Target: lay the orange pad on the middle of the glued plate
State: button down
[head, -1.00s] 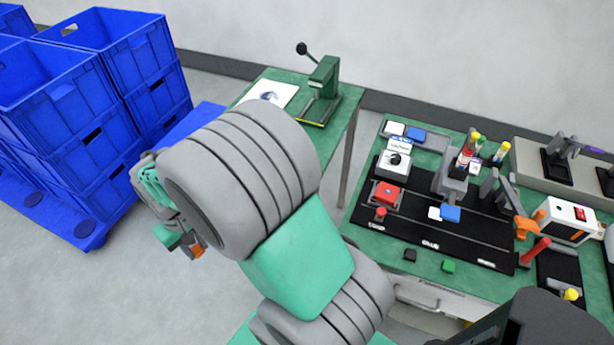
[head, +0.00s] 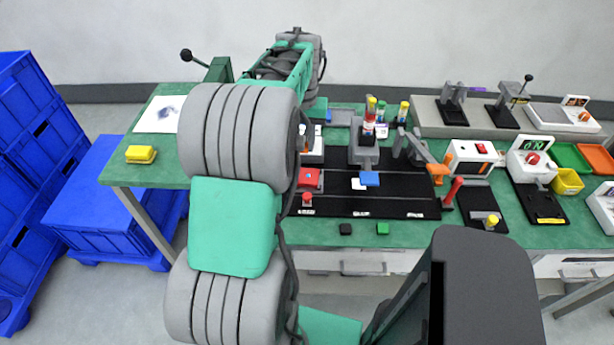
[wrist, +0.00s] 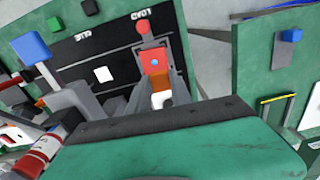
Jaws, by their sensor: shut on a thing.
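My gripper (wrist: 160,94) is shut on the orange pad (wrist: 159,84), which shows between its fingers in the wrist view. The fingers and pad are hidden behind my arm in the head view. A small white plate (head: 358,184) lies on the black mat (head: 390,205); it also shows in the wrist view (wrist: 103,74), to the left of the held pad. I cannot make out glue on it.
A blue block (head: 370,179) overlaps the plate's right side in the head view. A grey post (head: 365,150), red-and-white bottles (head: 369,120) and an orange lever (head: 436,169) stand around the mat. A yellow block (head: 141,154) is on the left table. The mat's front is mostly clear.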

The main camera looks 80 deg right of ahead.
aim_at(308, 176)
jog(key=f, duration=0.3)
jog(key=s+f, duration=0.1)
jog(key=f, duration=0.2)
jog(key=f+p, duration=0.1)
jog(key=f, duration=0.2)
jog(key=shift+s+d+f, duration=0.15)
jog(key=shift+f, duration=0.25)
jog(key=shift+f, duration=0.1)
jog(key=c, duration=1.2)
grip_release()
jog(key=shift+o, duration=0.2)
